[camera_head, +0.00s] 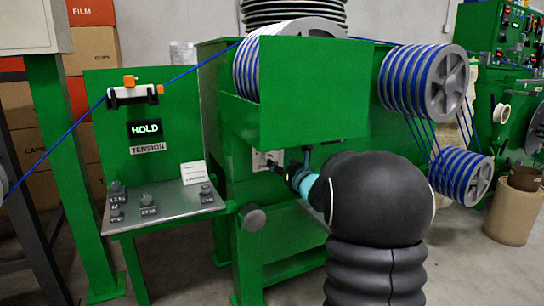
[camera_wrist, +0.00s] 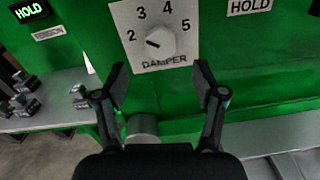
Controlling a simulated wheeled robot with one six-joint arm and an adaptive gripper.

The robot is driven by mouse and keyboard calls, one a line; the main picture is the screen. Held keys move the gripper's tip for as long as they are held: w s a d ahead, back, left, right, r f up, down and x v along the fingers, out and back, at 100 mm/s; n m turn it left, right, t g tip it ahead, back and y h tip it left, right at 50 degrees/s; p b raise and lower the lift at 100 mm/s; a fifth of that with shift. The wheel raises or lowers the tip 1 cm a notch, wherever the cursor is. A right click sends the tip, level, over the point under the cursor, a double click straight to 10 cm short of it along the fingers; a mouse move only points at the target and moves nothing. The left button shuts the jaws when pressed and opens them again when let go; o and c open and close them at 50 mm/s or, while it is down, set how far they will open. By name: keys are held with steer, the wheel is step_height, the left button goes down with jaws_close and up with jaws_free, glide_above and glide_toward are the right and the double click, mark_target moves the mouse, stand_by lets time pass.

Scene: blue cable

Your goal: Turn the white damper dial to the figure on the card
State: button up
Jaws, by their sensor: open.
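The white damper dial (camera_wrist: 163,47) sits on a white plate (camera_wrist: 179,14) marked 2, 3, 4, 5 and DAMPER in the wrist view. Its dark mark points left and slightly up, about toward the 2. My gripper (camera_wrist: 161,84) is open and empty, its two fingers apart below the dial and not touching it. In the head view my gripper (camera_head: 291,174) is at the green machine's front, partly hiding the plate (camera_head: 262,161). A small white card (camera_head: 193,173) stands on the metal shelf; its print is too small to read.
A lit HOLD display (camera_head: 145,129) sits above a TENSION label (camera_head: 148,149). The metal shelf (camera_head: 170,202) holds several dark weights. A grey round knob (camera_wrist: 141,129) juts out below the dial. Blue cable (camera_head: 190,70) runs over a roller and large reels. A green panel (camera_head: 310,92) overhangs my gripper.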

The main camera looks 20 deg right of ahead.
mark_target(273, 157)
steer(key=w+p, duration=0.1)
steer(key=w, duration=0.6)
steer(key=shift+w, duration=0.35)
steer(key=c, duration=1.1)
steer(key=shift+c, duration=0.2)
